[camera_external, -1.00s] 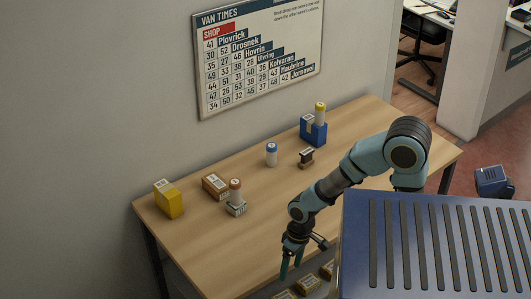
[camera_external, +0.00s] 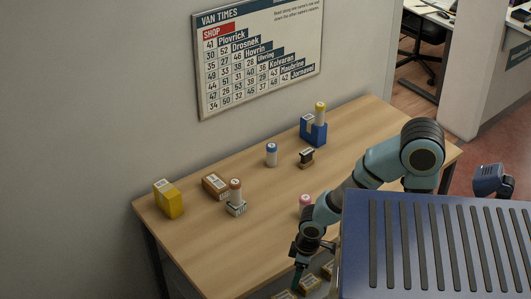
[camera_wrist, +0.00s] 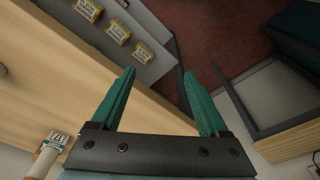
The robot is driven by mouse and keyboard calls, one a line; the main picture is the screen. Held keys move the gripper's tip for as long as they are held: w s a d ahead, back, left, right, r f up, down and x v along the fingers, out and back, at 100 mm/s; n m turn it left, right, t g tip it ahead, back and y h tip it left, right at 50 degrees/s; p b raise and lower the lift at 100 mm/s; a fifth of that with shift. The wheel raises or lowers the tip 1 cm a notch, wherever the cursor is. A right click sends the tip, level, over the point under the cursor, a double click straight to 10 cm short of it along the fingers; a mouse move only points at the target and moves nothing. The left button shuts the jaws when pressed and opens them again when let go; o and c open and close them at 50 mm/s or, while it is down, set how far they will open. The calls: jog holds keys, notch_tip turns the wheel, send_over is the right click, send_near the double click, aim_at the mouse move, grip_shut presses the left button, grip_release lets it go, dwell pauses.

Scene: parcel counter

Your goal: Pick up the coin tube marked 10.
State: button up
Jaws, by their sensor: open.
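Several white coin tubes stand on the table; I cannot read their marks. One has an orange cap (camera_external: 235,190) and stands on a small white block (camera_external: 236,208). My gripper (camera_external: 297,280) hangs by the table's front edge, apart from the tubes. In the wrist view my gripper (camera_wrist: 172,80) has its teal fingers spread and empty. A pale tube (camera_wrist: 42,163) and a labelled block (camera_wrist: 58,140) show at lower left.
A yellow box (camera_external: 168,200) and a brown box (camera_external: 215,186) stand on the table (camera_external: 190,240) at left. A small dark-and-brown item (camera_external: 306,158) sits mid-table. Several yellow labelled packs (camera_wrist: 117,32) lie on a grey surface below the front edge.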

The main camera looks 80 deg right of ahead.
jog(key=shift+o, duration=0.5)
